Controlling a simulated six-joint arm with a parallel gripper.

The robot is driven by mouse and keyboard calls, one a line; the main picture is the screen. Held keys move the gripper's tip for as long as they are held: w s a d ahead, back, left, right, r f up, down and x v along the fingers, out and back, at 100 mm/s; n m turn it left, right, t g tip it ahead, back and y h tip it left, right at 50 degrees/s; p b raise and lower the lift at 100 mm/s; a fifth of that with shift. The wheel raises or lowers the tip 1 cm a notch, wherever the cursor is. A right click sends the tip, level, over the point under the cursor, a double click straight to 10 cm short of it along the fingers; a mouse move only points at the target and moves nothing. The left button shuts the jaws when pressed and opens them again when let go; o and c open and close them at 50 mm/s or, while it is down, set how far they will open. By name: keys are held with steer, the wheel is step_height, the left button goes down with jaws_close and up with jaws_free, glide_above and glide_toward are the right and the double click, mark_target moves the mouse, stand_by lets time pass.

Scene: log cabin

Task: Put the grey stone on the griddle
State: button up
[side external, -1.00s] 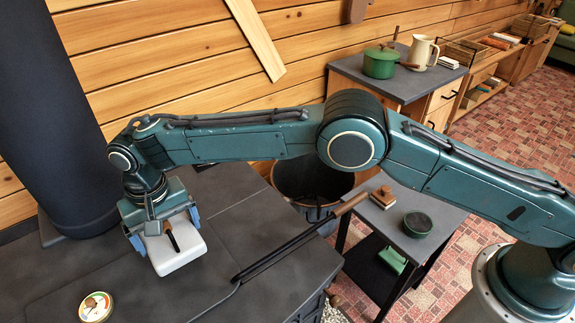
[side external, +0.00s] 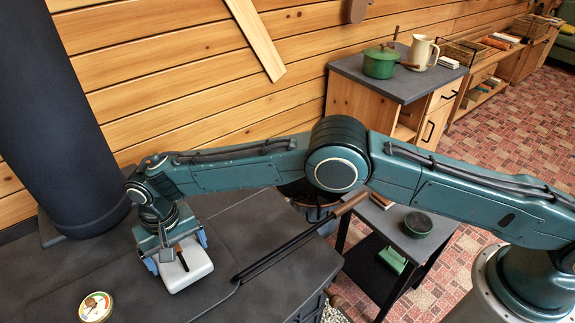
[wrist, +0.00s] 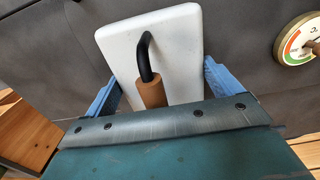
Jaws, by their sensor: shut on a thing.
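My gripper (side external: 177,254) is shut on a white, rounded slab (side external: 187,267). A black bent handle with a wooden grip shows on the slab's top. In the wrist view the slab (wrist: 185,75) lies between the two blue fingers of my gripper (wrist: 162,85). It is over the dark stove top (side external: 245,220); I cannot tell whether it touches the surface. No clearly grey stone shows, only this pale slab. I cannot make out a separate griddle on the dark top.
A dial thermometer (side external: 96,306) lies at the front left of the stove top. A black rod with a wooden handle (side external: 350,204) lies across its right edge. A thick dark stovepipe (side external: 65,120) stands at the left. A low side table (side external: 425,243) holds a green round tin (side external: 418,223).

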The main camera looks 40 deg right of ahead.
steer(key=shift+f, duration=0.35)
steer(key=shift+f, duration=0.1)
steer(key=o, duration=1.5)
steer(key=shift+f, duration=0.2)
steer(key=shift+o, duration=0.2)
step_height(320, 180, up, 12)
steer(key=shift+r, duration=0.15)
